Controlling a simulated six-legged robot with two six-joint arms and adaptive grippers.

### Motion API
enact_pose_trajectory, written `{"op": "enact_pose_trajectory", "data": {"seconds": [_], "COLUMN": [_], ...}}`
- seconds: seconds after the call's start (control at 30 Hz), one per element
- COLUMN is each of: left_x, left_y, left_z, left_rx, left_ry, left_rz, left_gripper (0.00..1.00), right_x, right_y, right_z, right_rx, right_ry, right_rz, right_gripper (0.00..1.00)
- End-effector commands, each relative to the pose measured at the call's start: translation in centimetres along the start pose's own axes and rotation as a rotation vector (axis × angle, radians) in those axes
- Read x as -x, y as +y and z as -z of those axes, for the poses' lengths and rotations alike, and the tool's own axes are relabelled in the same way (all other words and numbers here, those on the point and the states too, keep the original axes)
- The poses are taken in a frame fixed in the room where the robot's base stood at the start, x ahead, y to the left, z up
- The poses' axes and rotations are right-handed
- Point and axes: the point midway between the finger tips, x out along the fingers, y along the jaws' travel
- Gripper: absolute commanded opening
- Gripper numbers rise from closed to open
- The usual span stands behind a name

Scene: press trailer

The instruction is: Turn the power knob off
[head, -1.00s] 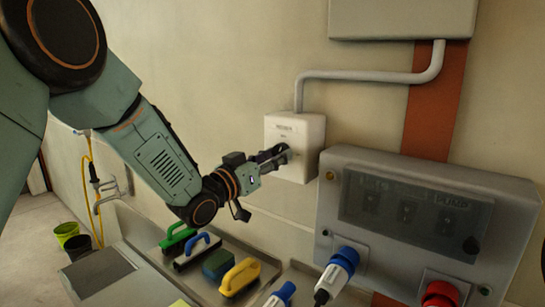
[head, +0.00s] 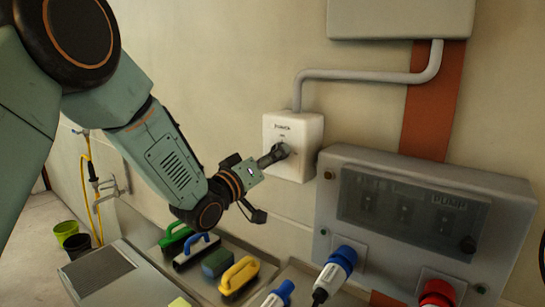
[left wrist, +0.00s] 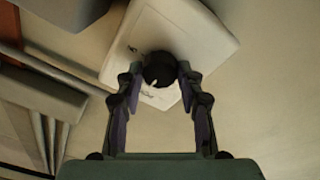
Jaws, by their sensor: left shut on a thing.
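The power knob (left wrist: 160,70) is a round black knob with a pale mark, on the front of a white wall box (head: 305,130). In the left wrist view the white box (left wrist: 190,30) fills the top middle. My left gripper (head: 280,152) reaches the box face from the left in the head view and largely hides the knob there. In the left wrist view the left gripper's fingers (left wrist: 160,78) are on both sides of the knob, shut on it. My right gripper is in neither view.
A grey control panel (head: 330,230) with a dark window stands to the right of the box. Several handled brushes (head: 240,275) lie in a tray below my left arm. A grey conduit (head: 370,76) runs above the box.

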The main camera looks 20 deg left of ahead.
Motion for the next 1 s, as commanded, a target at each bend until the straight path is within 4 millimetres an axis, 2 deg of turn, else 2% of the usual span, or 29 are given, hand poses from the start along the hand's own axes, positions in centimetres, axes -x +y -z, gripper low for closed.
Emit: {"op": "enact_pose_trajectory", "data": {"seconds": [0.03, 0.3, 0.33, 0.57, 0.87, 1.0], "left_x": [-0.2, -0.2, -0.2, -0.1, 0.0, 0.9], "left_y": [0.3, 0.3, 0.3, 0.2, 0.1, 0.0], "left_z": [0.8, 0.8, 0.8, 0.4, 0.2, 0.2], "left_rx": [-0.001, -0.002, -0.002, -0.001, 0.000, 0.002], "left_ry": [0.018, 0.018, 0.018, 0.010, 0.005, 0.004], "left_rz": [-0.008, -0.009, -0.008, -0.005, -0.002, 0.000], "left_gripper": [0.06, 0.06, 0.40, 0.59, 0.61, 0.61], "right_x": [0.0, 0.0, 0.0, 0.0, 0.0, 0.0], "right_y": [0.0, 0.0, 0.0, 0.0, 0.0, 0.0], "right_z": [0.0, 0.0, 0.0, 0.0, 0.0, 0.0], "right_rx": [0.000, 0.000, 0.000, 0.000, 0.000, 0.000], "right_ry": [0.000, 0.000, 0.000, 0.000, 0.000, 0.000], "right_rz": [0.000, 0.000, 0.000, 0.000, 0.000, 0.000], "right_gripper": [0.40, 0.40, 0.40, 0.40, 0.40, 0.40]}}
